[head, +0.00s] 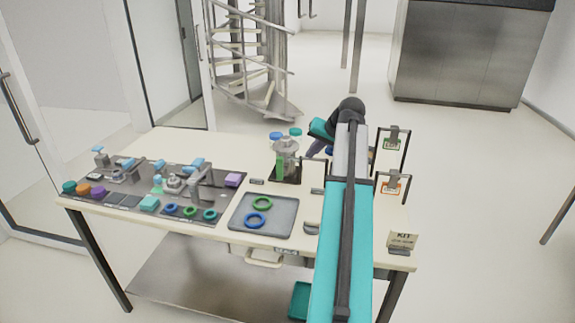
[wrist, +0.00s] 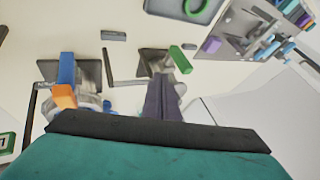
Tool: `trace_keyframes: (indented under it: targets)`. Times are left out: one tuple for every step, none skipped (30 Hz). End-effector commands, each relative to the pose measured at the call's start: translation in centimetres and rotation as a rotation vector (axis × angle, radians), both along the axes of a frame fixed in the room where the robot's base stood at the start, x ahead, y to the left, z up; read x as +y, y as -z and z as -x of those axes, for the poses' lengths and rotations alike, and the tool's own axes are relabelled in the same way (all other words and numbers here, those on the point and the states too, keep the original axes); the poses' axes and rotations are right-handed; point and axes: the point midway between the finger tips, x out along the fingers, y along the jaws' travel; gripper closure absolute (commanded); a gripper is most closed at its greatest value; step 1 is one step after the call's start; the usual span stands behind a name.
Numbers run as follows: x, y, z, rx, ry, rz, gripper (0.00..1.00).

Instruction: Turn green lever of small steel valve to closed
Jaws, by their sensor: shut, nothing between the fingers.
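The small steel valve (head: 288,146) stands on a dark square base (head: 290,177) near the middle of the table. Its green lever (head: 280,164) hangs downward on the valve's left side in the head view. In the wrist view the green lever (wrist: 180,60) sticks out to one side of the valve, beside its dark base (wrist: 150,62). My gripper (wrist: 162,82) is shut and empty, with its fingertips close to the valve in that view. I cannot tell whether they touch it. In the head view my gripper (head: 317,149) is partly hidden behind my arm, right of the valve.
A blue lever (wrist: 66,68) with an orange end stands on another dark base. A dark mat (head: 118,199) with several fittings lies left. Label stands (head: 391,142) are at the right.

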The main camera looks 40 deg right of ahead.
Motion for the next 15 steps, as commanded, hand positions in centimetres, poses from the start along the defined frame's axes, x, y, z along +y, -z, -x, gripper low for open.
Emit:
trace_keyframes:
  targets:
    - [0.01,-0.03,0.01,0.0,0.0,0.0,1.0]
    - [0.01,-0.03,0.01,0.0,0.0,0.0,1.0]
    - [0.01,-0.03,0.01,0.0,0.0,0.0,1.0]
    - [0.0,-0.02,0.02,0.0,0.0,0.0,1.0]
    - [0.0,-0.02,0.02,0.0,0.0,0.0,1.0]
    - [-0.02,-0.01,0.04,0.001,0.0,0.0,1.0]
    - [-0.02,0.0,0.04,0.001,0.0,0.0,1.0]
    - [-0.04,0.01,0.03,0.001,0.0,0.0,1.0]
    - [-0.04,0.04,0.01,0.001,0.001,0.0,1.0]
    - [-0.05,0.08,-0.01,0.001,0.001,0.0,1.0]
    - [-0.05,0.13,-0.04,0.001,0.001,-0.001,1.0]
    - [-0.07,0.21,-0.11,0.001,0.001,-0.001,1.0]
    - [-0.08,0.3,-0.18,0.001,0.001,-0.001,1.0]
    - [-0.1,0.4,-0.26,0.001,0.001,-0.001,1.0]
    - [-0.12,0.57,-0.39,0.001,0.001,-0.001,1.0]
